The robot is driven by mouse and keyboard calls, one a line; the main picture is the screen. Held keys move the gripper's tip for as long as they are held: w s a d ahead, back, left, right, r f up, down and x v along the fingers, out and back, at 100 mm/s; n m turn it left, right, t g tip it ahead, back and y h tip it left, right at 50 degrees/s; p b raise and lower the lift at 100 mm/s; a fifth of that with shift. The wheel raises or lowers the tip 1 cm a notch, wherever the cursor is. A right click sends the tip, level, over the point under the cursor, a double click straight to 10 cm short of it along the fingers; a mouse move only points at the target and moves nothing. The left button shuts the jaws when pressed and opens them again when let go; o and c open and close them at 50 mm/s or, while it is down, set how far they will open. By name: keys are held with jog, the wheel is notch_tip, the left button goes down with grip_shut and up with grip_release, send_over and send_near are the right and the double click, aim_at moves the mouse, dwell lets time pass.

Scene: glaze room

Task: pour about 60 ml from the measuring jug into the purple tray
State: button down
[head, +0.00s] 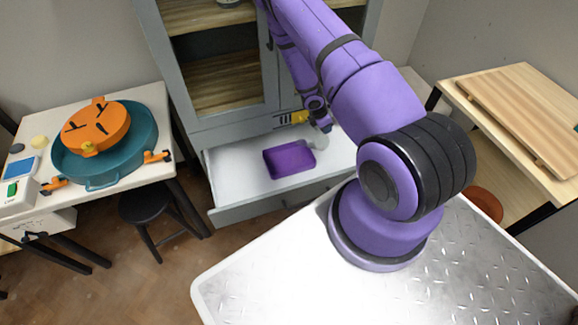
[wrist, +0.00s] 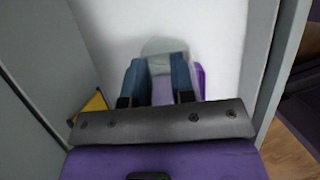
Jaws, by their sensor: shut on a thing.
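The purple tray (head: 290,159) lies in the open white drawer of the grey cabinet. In the wrist view a strip of the tray (wrist: 201,82) shows just right of my fingers. My gripper (head: 325,128) is over the back right part of the drawer, right of the tray. In the wrist view my gripper (wrist: 159,80) has its two blue fingers on either side of the pale, see-through measuring jug (wrist: 161,66) and is shut on it. The jug is small and faint in the head view, partly hidden by my gripper. Its tilt and liquid level cannot be told.
The drawer (head: 237,171) has bare floor left of the tray; cabinet walls stand close around it. A yellow object (head: 298,117) is at the drawer's back. A table (head: 105,100) at left holds a teal basin (head: 147,150) with an orange disc. A black stool (head: 150,208) stands below.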

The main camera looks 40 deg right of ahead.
jog(key=shift+s+d+r+y+b, duration=0.1)
jog(key=shift+d+r+y+b, duration=0.25)
jog(key=shift+y, duration=0.15)
jog(key=shift+d+r, duration=0.1)
jog(key=shift+d, duration=0.05)
jog(key=shift+s+y, duration=0.1)
jog(key=shift+y, duration=0.2)
jog(key=shift+s+d+f+t+y+b, duration=0.15)
jog(key=shift+d+f+t+y+b, duration=0.1)
jog(key=shift+d+f+y+b, duration=0.25)
jog(key=shift+s+d+f+t+y+b, duration=0.1)
jog(key=shift+d+f+t+y+b, duration=0.2)
jog(key=shift+d+f+b, duration=0.35)
jog(key=shift+s+f, duration=0.1)
jog(key=shift+f, duration=0.1)
jog(key=shift+d+y, duration=0.1)
jog(key=shift+y, duration=0.2)
jog(key=shift+s+d+f+y+b, duration=0.1)
jog(key=shift+d+f+y+b, duration=0.15)
jog(key=shift+d+y+b, duration=0.25)
